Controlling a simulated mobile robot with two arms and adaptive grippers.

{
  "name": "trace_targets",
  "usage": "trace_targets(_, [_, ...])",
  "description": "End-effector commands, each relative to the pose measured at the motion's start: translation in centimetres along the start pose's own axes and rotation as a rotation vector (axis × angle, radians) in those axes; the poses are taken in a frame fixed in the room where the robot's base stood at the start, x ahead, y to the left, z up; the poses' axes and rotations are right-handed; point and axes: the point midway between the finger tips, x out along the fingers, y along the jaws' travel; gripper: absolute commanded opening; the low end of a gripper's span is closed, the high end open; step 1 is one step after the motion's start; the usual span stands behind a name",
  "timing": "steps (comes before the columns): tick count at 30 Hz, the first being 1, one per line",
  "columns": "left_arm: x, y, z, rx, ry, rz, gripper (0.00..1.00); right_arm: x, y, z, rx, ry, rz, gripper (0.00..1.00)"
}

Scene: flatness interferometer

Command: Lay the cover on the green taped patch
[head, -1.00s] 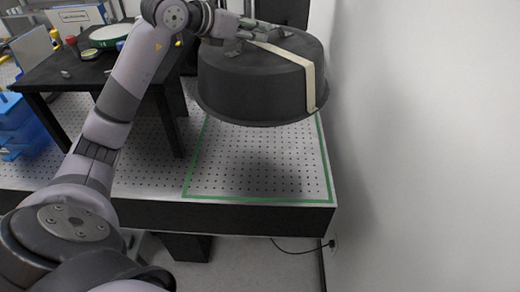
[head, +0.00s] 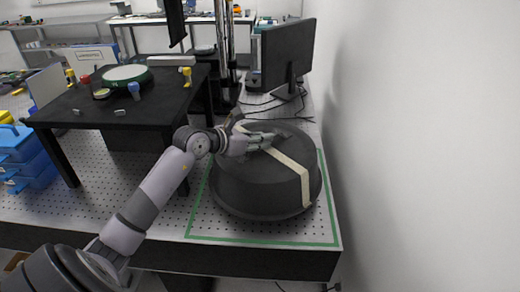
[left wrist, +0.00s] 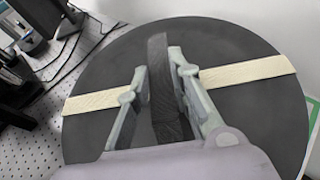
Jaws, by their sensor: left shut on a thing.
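The cover (head: 255,185) is a wide, round, dark drum with a cream strip across its top and a dark handle (left wrist: 160,88). My left gripper (head: 262,140) is shut on that handle, with a finger on each side of it in the left wrist view (left wrist: 158,62). The cover is upright over the green taped patch (head: 262,241), on or just above the table; I cannot tell whether it touches. Tape shows in front of it and at both sides; the patch's far edge is hidden. My right gripper is not in view.
The perforated table (head: 170,208) ends just in front of the tape. A white wall (head: 430,150) runs close along the right. A monitor (head: 288,55) with cables stands behind the cover. A black raised stand (head: 120,100) with small parts is at the left, near blue bins (head: 25,160).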

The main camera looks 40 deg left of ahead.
Motion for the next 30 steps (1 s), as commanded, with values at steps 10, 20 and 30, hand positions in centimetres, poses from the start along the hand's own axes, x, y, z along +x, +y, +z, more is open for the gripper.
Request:
trace_targets(10, [1.5,0.0,-3.5,-0.003,-0.003,0.0,0.0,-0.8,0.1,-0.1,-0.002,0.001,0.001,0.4])
trace_targets(20, [1.9,-0.1,-4.6,0.0,0.0,-0.001,0.2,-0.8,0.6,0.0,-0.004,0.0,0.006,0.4])
trace_targets(30, [1.9,0.0,-4.5,0.001,-0.001,-0.001,0.4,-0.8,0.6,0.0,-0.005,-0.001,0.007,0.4])
